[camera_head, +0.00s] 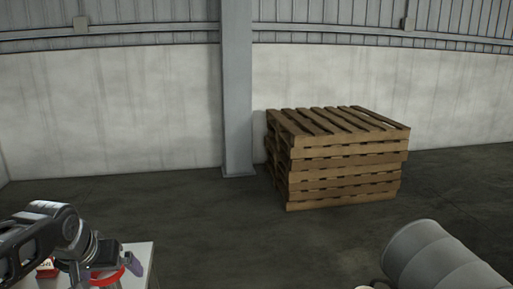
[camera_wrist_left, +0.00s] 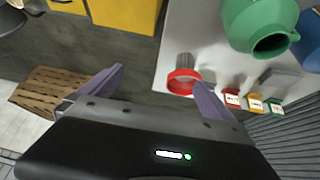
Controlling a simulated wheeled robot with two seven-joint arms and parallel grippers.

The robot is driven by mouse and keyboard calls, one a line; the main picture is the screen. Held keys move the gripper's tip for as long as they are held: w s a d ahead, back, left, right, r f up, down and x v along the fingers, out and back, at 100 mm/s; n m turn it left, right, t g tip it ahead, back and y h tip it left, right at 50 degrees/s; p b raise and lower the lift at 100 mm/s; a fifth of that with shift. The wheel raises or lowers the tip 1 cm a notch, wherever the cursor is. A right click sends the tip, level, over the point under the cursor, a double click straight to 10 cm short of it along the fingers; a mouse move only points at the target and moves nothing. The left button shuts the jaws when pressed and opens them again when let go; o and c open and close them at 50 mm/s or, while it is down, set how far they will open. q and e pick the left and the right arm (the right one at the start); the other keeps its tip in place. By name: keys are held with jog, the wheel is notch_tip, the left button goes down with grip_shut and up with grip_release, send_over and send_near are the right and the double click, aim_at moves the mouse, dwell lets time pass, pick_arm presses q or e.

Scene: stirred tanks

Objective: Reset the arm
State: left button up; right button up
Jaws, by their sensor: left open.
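My left gripper (camera_head: 108,268) is at the lower left of the head view, over the edge of a white table (camera_head: 150,268). In the left wrist view its two purple fingers (camera_wrist_left: 155,92) are spread wide with nothing clearly held between them. A red ring (camera_wrist_left: 181,82) with a grey ribbed cylinder (camera_wrist_left: 185,60) shows beyond the right finger, on the white tabletop; whether the finger touches it cannot be told. The red ring (camera_head: 108,276) also shows beside the gripper in the head view. My right gripper is not in view.
A green vessel (camera_wrist_left: 250,22), a blue object (camera_wrist_left: 309,45) and small red, yellow and green labelled boxes (camera_wrist_left: 255,103) stand on the table. Stacked wooden pallets (camera_head: 340,150) stand by a pillar (camera_head: 237,90). A grey ribbed cylinder (camera_head: 435,258) is at lower right. Open floor (camera_head: 240,235) lies between.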

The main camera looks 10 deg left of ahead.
pick_arm(q)
jog(key=w+d+f+m+t+h, duration=0.1)
jog(key=w+d+f+t+h, duration=0.1)
jog(key=w+d+f, duration=0.5)
jog(key=d+f+h, duration=0.2)
jog(key=d+f, duration=0.8)
jog(key=f, duration=0.2)
jog(key=s+d+f+g+p, duration=0.1)
jog(key=s+d+f+g, duration=0.1)
jog(key=s+d+f, duration=0.35)
jog(key=s+d+f+g+p, duration=0.1)
jog(key=s+d+f, duration=0.2)
jog(key=s+f, duration=0.5)
jog(key=s+d+f+g+h, duration=0.1)
jog(key=s+d+f+g, duration=0.3)
jog(key=s+f, duration=0.6)
jog(key=s+d, duration=0.1)
jog(key=s, duration=0.1)
jog(key=shift+s+d+f, duration=0.15)
jog(key=shift+s, duration=0.2)
